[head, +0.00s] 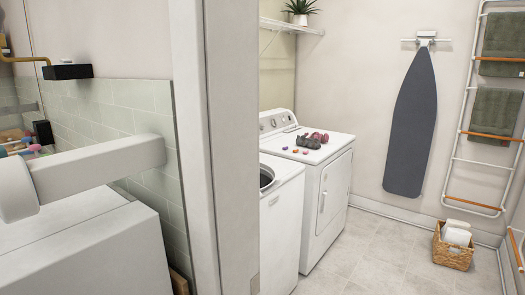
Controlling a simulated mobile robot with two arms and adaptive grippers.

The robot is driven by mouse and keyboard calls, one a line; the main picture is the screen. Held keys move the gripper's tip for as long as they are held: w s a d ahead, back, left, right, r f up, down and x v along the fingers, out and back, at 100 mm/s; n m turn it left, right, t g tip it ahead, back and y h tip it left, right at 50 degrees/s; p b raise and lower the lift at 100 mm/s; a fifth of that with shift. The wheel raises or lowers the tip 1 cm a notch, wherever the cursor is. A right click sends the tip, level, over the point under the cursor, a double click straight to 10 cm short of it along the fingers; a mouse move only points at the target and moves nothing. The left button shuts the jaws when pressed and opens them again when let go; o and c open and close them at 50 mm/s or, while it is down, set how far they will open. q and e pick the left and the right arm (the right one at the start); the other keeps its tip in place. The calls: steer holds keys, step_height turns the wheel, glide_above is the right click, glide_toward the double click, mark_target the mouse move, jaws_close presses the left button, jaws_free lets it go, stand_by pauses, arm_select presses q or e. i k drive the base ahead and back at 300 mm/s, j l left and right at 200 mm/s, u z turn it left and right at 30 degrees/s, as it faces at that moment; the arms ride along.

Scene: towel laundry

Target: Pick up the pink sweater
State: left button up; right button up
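On top of the white dryer (330,150), beyond the doorway, lies a small crumpled dark pink cloth (319,137), which may be the pink sweater; it is too small to be sure. A dark grey crumpled item (306,142) lies just beside it, at its front left. Neither of my grippers is in view. A pale arm link of mine crosses the left side of the head view, and no fingers show on it.
A door frame (232,150) stands close in front. Past it, an open-topped washer (283,215) stands nearer than the dryer, which carries several small colored items. A wicker basket (452,256) with white towels sits by the ladder rack (456,140). The tiled floor (385,255) between is clear.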

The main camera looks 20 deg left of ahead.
mark_target(324, 139)
steer(key=i+l+u, duration=0.4)
steer(key=i+l, duration=0.15)
steer(key=i+l+u, duration=0.35)
steer(key=l, duration=0.3)
steer(key=i+l, duration=0.25)
steer(key=l, duration=0.15)
steer(key=i+l, duration=0.3)
steer(key=l, duration=0.1)
